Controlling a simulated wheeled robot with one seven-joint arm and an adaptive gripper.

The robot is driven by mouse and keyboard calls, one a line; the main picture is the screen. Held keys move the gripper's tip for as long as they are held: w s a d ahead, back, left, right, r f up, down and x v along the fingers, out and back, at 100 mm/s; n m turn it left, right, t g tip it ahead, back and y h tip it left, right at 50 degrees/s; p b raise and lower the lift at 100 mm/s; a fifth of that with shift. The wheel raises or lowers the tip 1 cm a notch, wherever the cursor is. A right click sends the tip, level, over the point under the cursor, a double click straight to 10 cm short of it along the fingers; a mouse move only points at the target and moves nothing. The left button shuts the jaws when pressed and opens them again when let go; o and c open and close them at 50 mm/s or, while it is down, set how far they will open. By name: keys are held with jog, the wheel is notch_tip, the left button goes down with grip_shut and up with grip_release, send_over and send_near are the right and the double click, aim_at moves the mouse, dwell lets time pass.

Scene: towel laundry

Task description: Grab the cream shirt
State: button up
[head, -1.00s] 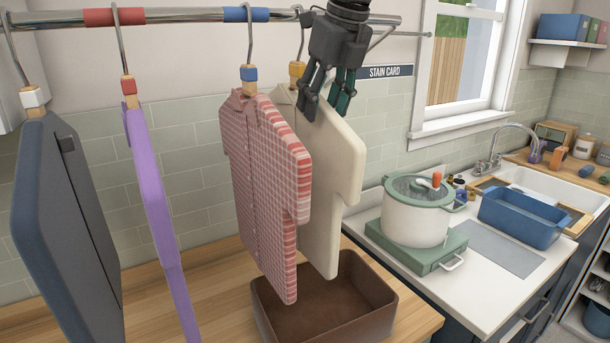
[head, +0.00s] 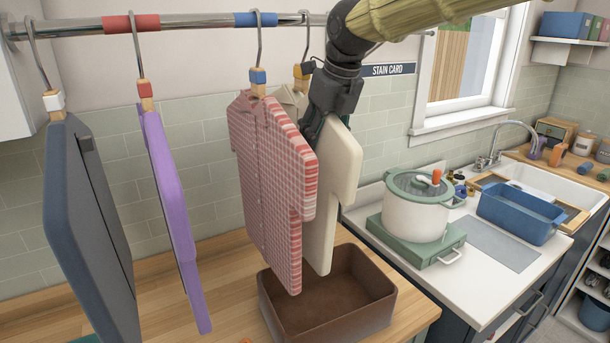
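The fingers are dark and partly hidden by the checked shirt's edge and my own wrist. I cannot tell whether they are open or closed on the cloth.
A purple garment (head: 170,200) and a dark blue garment (head: 85,230) hang at left on the metal rail (head: 190,20). A brown bin (head: 330,325) stands below the shirts on the wooden counter. A white pot (head: 416,215) stands at right.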

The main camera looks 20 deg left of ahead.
jog(key=shift+s+r, duration=0.25)
jog(key=shift+s, duration=0.15)
jog(key=c, duration=0.5)
jog(key=shift+a, duration=0.1)
jog(key=c, duration=0.4)
jog(key=shift+w, duration=0.1)
grip_shut()
